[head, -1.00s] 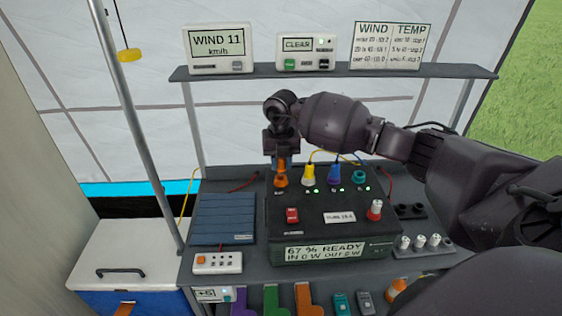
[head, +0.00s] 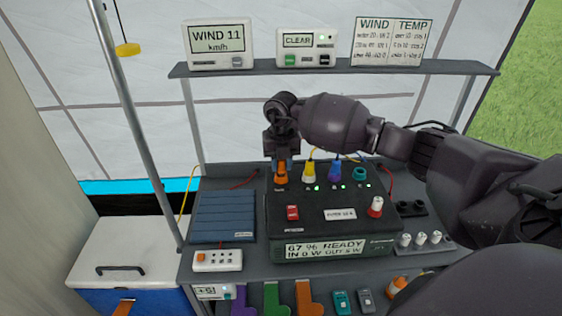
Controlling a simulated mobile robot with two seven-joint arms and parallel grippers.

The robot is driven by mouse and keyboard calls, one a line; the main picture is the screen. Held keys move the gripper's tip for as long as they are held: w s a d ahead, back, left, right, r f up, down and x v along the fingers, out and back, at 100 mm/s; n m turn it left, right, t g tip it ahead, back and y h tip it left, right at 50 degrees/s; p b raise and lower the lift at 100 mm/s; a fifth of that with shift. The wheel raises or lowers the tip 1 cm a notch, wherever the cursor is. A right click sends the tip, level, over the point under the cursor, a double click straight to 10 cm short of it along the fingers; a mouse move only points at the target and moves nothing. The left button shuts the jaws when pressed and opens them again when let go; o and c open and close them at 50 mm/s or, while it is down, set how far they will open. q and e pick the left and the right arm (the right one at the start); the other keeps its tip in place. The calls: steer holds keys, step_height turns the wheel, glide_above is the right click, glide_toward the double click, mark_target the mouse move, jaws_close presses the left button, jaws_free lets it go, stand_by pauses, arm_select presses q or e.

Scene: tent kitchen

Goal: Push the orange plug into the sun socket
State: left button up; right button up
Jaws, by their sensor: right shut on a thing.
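The orange plug (head: 280,180) is upright at the left end of the row of sockets on top of the black power box (head: 330,215). My right gripper (head: 281,164) is shut on its upper part from above. The plug's lower end meets the box top at the leftmost position; I cannot tell how deep it sits. The small label there is too small to read, so I cannot confirm that it is the sun socket. My left gripper is not in view.
A blue panel (head: 223,217) lies left of the box. A shelf (head: 400,69) with displays is behind my arm.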

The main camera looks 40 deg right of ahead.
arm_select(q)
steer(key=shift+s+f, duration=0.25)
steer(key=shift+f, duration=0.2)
arm_select(e)
steer(key=shift+f, duration=0.75)
steer(key=o, duration=1)
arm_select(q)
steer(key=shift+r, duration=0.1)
arm_select(e)
step_height(320, 180, up, 10)
steer(key=shift+f, duration=0.25)
steer(key=shift+r, duration=0.55)
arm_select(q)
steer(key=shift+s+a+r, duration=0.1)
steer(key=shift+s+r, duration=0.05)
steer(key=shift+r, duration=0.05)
arm_select(e)
steer(key=shift+r, duration=0.1)
steer(key=shift+s, duration=0.1)
